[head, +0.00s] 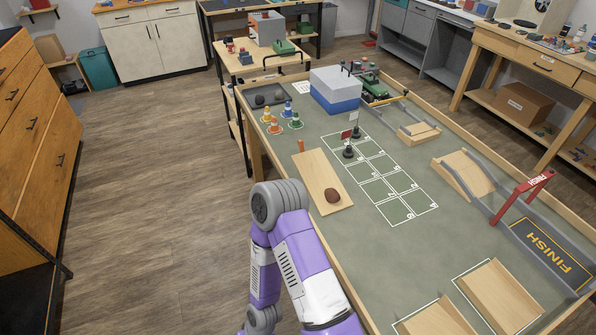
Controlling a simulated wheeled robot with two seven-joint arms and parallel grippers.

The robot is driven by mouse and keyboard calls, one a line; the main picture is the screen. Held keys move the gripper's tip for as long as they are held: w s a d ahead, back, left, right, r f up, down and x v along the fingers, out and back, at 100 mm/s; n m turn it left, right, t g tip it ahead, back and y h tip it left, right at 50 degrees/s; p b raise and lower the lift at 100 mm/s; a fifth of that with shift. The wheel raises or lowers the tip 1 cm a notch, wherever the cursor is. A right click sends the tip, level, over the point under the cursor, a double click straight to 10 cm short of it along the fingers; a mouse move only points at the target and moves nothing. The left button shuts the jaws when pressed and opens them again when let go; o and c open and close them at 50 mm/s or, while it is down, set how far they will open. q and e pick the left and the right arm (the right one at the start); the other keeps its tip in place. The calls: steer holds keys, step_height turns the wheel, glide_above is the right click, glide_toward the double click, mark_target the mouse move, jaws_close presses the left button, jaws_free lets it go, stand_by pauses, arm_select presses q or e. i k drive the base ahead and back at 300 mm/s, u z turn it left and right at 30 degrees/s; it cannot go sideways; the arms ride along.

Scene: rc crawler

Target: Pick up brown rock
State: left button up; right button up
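A small brown rock (332,195) lies on the near end of a flat wooden board (318,172) on the green-grey table. One purple and white arm of mine reaches up at the bottom middle, left of the table edge. Its elbow is near the board's left side. No gripper of mine shows in the head view. The rock is uncovered and nothing touches it from above.
The table (365,255) has a raised wooden rim. A numbered grid (385,180) lies right of the board, with small flags at its far end. Small cones (274,127), a dark tray (265,97) and a blue-white box (335,90) stand farther back. Ramps and a red finish gate (522,195) stand right.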

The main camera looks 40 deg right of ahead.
mark_target(333, 196)
steer(key=i, duration=2.6)
steer(key=z, duration=2.75)
